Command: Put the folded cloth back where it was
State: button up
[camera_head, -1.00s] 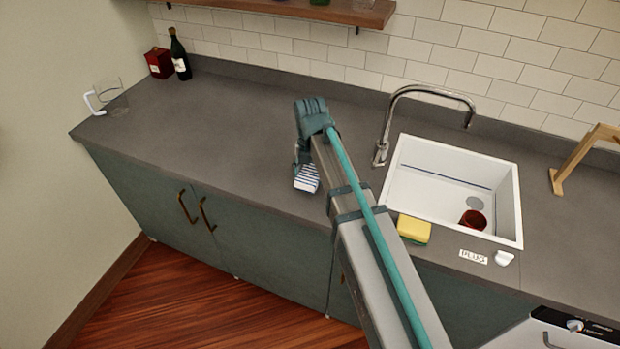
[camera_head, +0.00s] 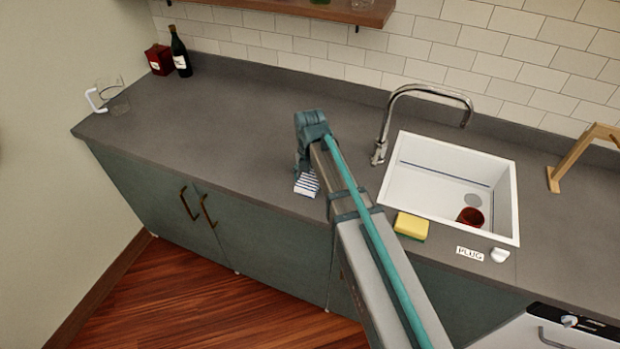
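The folded cloth (camera_head: 306,184) is white with blue stripes. It shows just below the end of my arm, over the front part of the grey counter (camera_head: 215,130), left of the sink. My gripper (camera_head: 303,166) points down at the cloth's upper edge. The wrist and arm hide most of the fingers and part of the cloth. I cannot tell whether the fingers are closed on the cloth, or whether the cloth rests on the counter.
A white sink (camera_head: 420,190) with a red cup (camera_head: 470,217) and a tap (camera_head: 385,125) lies to the right. A yellow sponge (camera_head: 411,225) sits at its front edge. A bottle (camera_head: 180,55), a red box (camera_head: 159,60) and a glass pitcher (camera_head: 108,95) stand far left. The left counter is mostly clear.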

aim_at(310, 179)
jog(key=shift+o, duration=0.8)
jog(key=shift+r, duration=0.1)
notch_tip(310, 179, up, 12)
jog(key=b, duration=0.3)
jog(key=shift+b, duration=0.4)
jog(key=shift+r, duration=0.1)
